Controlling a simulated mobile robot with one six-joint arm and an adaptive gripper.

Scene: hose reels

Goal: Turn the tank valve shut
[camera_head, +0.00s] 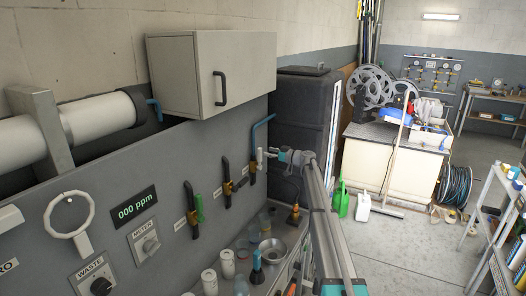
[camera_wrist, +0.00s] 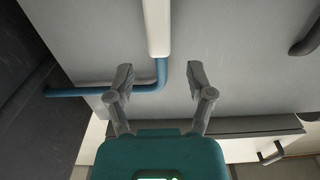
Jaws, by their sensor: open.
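A blue pipe (camera_head: 263,127) comes from the dark tank (camera_head: 302,110) and bends down along the grey wall panel. A white upright piece, which looks like the tank valve's handle (camera_head: 259,156), stands at its lower end. In the wrist view the white handle (camera_wrist: 158,28) comes down from the top edge, and the blue pipe (camera_wrist: 161,72) bends beside its end. My gripper (camera_wrist: 160,80) is open, one finger on each side of the pipe's bend, with no clear contact. In the head view my gripper (camera_head: 271,154) is just right of the handle.
Black pipes with brass fittings (camera_head: 228,186) and a green handle (camera_head: 199,207) line the panel to the left. A cabinet (camera_head: 222,75) hangs above. A steel bowl (camera_head: 271,251), jars and bottles crowd the bench below. The floor (camera_head: 410,240) on the right is partly clear.

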